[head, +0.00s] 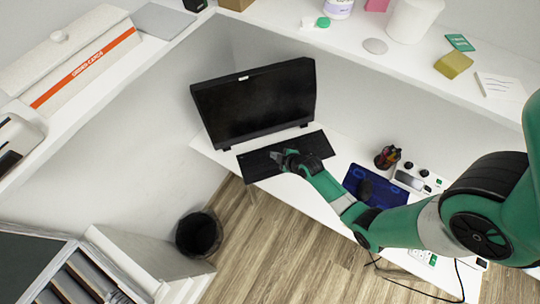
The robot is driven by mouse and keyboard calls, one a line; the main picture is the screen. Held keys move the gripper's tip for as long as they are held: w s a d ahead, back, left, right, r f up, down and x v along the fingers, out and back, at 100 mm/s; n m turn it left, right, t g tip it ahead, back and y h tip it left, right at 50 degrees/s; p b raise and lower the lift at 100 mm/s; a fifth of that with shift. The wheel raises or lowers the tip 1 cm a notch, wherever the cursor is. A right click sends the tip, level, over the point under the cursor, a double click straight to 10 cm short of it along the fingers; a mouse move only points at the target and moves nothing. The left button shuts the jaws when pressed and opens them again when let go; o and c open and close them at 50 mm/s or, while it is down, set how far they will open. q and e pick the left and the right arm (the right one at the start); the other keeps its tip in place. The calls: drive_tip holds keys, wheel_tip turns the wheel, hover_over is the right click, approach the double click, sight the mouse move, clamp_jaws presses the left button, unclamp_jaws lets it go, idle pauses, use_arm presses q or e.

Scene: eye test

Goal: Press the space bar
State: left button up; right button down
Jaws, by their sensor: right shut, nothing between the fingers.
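A black keyboard (258,165) lies on the white desk (340,143) in front of a dark monitor (258,105). My right gripper (278,157) is shut and empty, over the middle of the keyboard. Its fingertips are at or just above the keys; I cannot tell whether they touch. The space bar is too small and dark to make out, and the gripper hides part of the keyboard. My left gripper is not in view.
On the desk to the right are a blue mouse pad (357,178), a pen holder (388,157) and a power strip (412,180). A black bin (198,234) stands on the wooden floor. White shelves (300,42) run above the desk.

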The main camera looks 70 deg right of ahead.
drive_tip(key=b, duration=0.8)
approach(270, 165)
drive_tip(key=w, duration=0.1)
drive_tip(key=w+d+f, duration=0.2)
drive_tip(key=w, duration=0.1)
drive_tip(key=shift+d, duration=0.15)
drive_tip(key=shift+f, duration=0.1)
idle(1.2)
drive_tip(key=shift+f+b, duration=0.4)
drive_tip(key=shift+b, duration=0.1)
drive_tip(key=shift+f+b, duration=0.45)
drive_tip(key=shift+f, duration=0.05)
idle(0.4)
drive_tip(key=shift+r, duration=0.15)
drive_tip(key=shift+r+p, duration=0.85)
drive_tip(key=shift+p, duration=0.05)
